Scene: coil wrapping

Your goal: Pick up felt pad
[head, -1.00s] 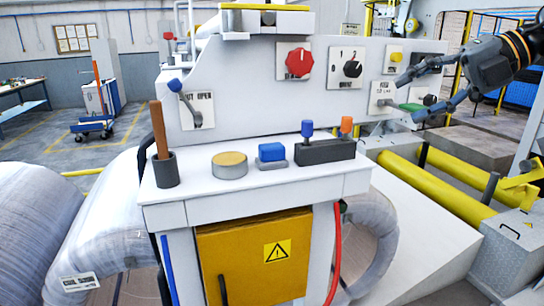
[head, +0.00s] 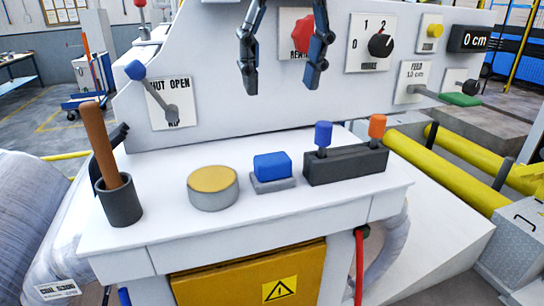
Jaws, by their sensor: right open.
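A small blue block (head: 272,165), which looks like the felt pad, sits on a grey base (head: 273,185) in the middle of the white shelf. My right gripper (head: 282,88) hangs down from the top of the head view. Its two dark fingers are spread apart with nothing between them. It appears higher in the view than the blue block and is apart from it, in front of the control panel. My left gripper is not in view.
A yellow-topped round tin (head: 213,186) stands left of the block, and a dark cup (head: 119,202) with a wooden handle (head: 100,147) farther left. A black holder (head: 345,164) with blue and orange tools stands close right. The panel (head: 219,90) with a lever and knobs rises behind.

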